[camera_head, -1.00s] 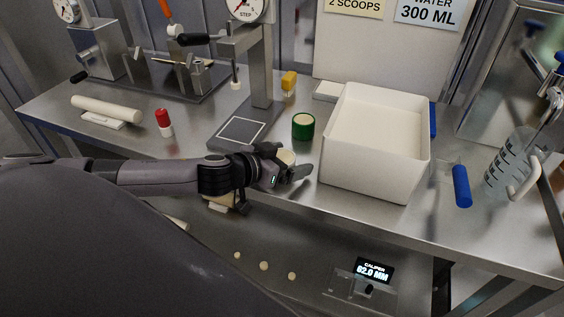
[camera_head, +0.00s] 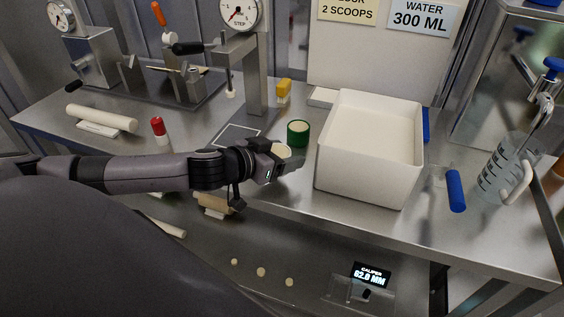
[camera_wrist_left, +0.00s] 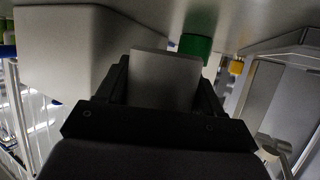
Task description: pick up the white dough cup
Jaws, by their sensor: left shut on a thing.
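The white dough cup (camera_head: 282,151) is held between the fingers of my left gripper (camera_head: 284,160). Its pale rim shows above the fingers in the head view. In the left wrist view the cup (camera_wrist_left: 165,82) appears as a plain light-grey block between the two dark fingers. The left gripper is shut on it, just in front of the green cup and left of the white bin. The fingers hide its lower part, and I cannot tell how high it is above the bench. My right gripper is not in view.
The green cup (camera_head: 298,133) stands behind the gripper. A large white bin (camera_head: 365,178) is close on the right. A press with a dial (camera_head: 255,85) stands behind. A red-and-white bottle (camera_head: 159,131) and a rolling pin (camera_head: 101,118) are to the left. A blue-handled tool (camera_head: 455,190) lies right of the bin.

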